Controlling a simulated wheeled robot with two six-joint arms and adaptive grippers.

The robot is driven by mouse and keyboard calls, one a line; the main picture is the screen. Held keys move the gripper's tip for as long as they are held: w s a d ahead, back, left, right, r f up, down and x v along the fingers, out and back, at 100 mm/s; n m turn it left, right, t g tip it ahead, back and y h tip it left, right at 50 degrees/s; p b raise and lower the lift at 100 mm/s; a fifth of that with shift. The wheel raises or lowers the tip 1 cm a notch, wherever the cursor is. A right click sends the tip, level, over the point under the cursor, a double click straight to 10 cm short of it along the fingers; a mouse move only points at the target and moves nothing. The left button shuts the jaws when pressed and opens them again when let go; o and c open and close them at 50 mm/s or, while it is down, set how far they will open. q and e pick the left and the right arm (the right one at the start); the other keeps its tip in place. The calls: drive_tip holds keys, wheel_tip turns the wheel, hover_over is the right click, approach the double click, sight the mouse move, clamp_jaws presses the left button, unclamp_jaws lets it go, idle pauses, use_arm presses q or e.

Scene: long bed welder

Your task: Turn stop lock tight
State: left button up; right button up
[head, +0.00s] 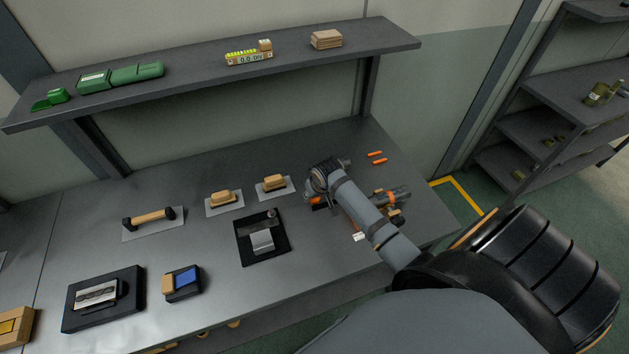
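My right arm comes in from the right and reaches over the bench. Its wrist end and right gripper (323,190) are above the left end of a dark fixture with orange parts (391,196). The arm covers much of this fixture, and I cannot make out a stop lock on it. The fingers are hidden or too small to tell whether they are open or shut, or whether they touch anything. A small white tag (359,236) shows at the fixture's front. My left gripper is not in view.
The grey bench (330,270) holds a black plate with a metal block (262,239), wooden-handled tools (221,197) and a black block with a silver part (100,297). Two orange sticks (377,157) lie behind the fixture. A shelf (200,75) runs above the bench's back.

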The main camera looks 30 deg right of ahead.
drive_tip(key=o, duration=1.2)
drive_tip(key=shift+c, duration=0.2)
drive_tip(key=v, duration=1.2)
drive_tip(key=shift+a, duration=0.1)
